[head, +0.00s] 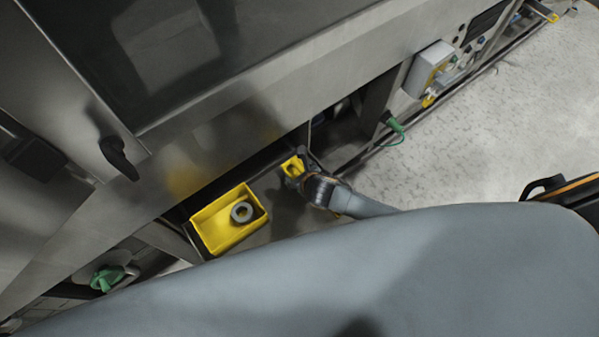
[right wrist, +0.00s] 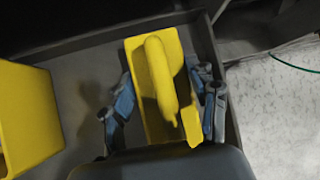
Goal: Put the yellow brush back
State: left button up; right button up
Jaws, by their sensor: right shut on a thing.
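The yellow brush (right wrist: 160,85) is between the two fingers of my right gripper (right wrist: 165,105), which is shut on it. The brush shows as a yellow block with a rounded handle along its top. In the head view the brush (head: 293,167) shows at the tip of my right gripper (head: 297,173), low beside the machine. It is over a dark grey tray (right wrist: 85,100), near the tray's right wall. I cannot tell whether the brush touches the tray floor. My left gripper is not in view.
A yellow bin (head: 228,220) with a grey ring (head: 241,212) inside stands to the left in the tray. The steel machine (head: 230,110) overhangs behind. A green knob (head: 107,278) is at lower left. A green plug (head: 395,125) with a cable is at right. Pale floor (head: 480,150) is clear.

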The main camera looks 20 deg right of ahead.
jog(key=o, duration=1.6)
jog(key=shift+f, duration=0.1)
jog(key=shift+s+r, duration=0.25)
jog(key=shift+r, duration=0.25)
jog(key=p+v, duration=0.3)
jog(key=v, duration=0.8)
jog(key=shift+r, duration=0.1)
jog(key=shift+s+d, duration=0.15)
